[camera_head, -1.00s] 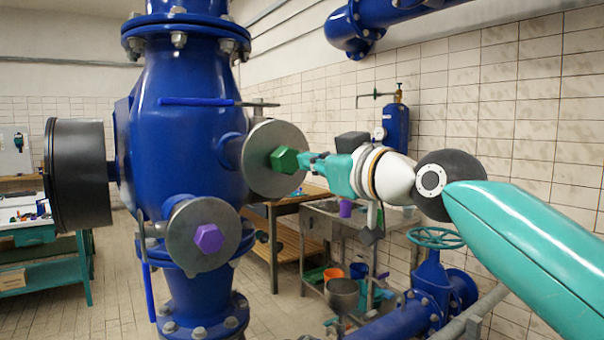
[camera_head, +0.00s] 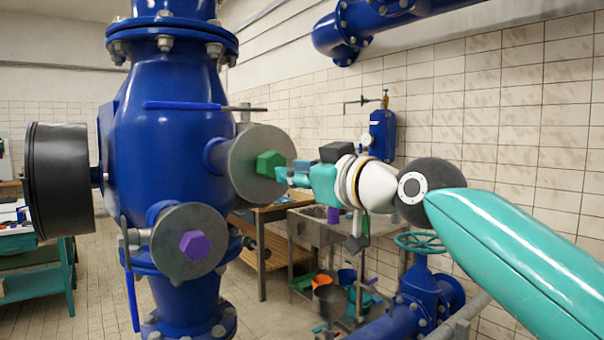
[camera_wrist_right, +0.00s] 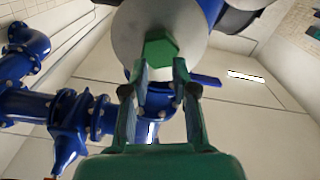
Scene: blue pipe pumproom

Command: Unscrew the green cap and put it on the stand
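The green hexagonal cap (camera_head: 270,163) sits on the round grey flange (camera_head: 245,160) on the right side of the blue pipe body. It also shows in the right wrist view (camera_wrist_right: 160,52), straight ahead of the fingers. My right gripper (camera_head: 283,173) reaches in from the right, with its fingertips close against the cap's right side. In the right wrist view its two green fingers (camera_wrist_right: 160,72) stand apart, with the tips at the cap's lower left and lower right edges. Firm contact cannot be made out. My left gripper is out of view. I cannot identify the stand.
A purple hexagonal cap (camera_head: 194,245) sits on a lower flange. A blue valve with a teal handwheel (camera_head: 420,242) stands at lower right. A metal sink bench (camera_head: 300,225) and a wooden table (camera_head: 250,222) stand behind. A teal workbench (camera_head: 40,292) is at left.

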